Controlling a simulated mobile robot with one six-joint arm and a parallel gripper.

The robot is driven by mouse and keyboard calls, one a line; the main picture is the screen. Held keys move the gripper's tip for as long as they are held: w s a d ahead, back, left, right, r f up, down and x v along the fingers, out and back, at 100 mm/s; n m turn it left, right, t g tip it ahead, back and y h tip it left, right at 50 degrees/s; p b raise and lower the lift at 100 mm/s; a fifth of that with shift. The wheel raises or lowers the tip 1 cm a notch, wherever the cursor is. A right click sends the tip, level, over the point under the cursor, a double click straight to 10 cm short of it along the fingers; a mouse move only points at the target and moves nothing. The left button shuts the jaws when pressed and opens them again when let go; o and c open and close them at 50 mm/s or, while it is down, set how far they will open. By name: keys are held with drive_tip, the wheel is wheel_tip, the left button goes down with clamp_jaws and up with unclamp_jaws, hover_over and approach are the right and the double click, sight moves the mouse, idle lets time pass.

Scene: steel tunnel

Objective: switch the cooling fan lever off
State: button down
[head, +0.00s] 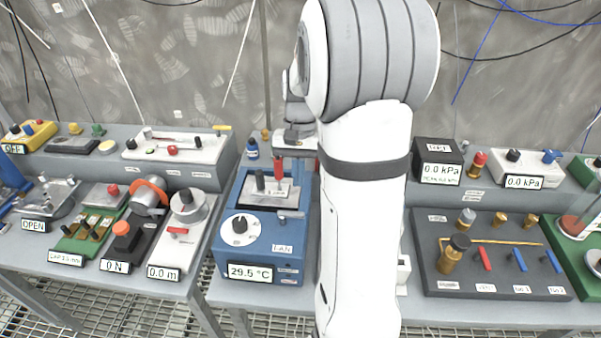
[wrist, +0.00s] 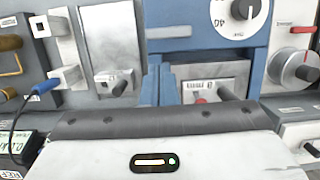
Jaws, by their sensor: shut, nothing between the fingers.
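The blue cooling fan unit (head: 283,262) stands at the front of the bench, left of my arm, with a "FAN" label and a 29.5 °C display. Its pale upper plate (head: 288,197) carries a dark grey upright handle (head: 260,183) and a red part (head: 278,172); I cannot tell which is the fan lever. In the wrist view the blue unit (wrist: 285,40) appears upside down, with a grey handle (wrist: 227,93) on its plate. My gripper (head: 294,150) is shut and empty, above the plate's back end. Its fingertips are mostly hidden, so contact is unclear.
Close by on the left is the 0.0 m device (head: 187,235). A grey valve panel (head: 455,280) stands right of my arm.

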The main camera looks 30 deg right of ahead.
drive_tip(key=x, duration=0.7)
drive_tip(key=shift+p, duration=0.35)
drive_tip(key=shift+d, duration=0.25)
drive_tip(key=shift+a, duration=0.2)
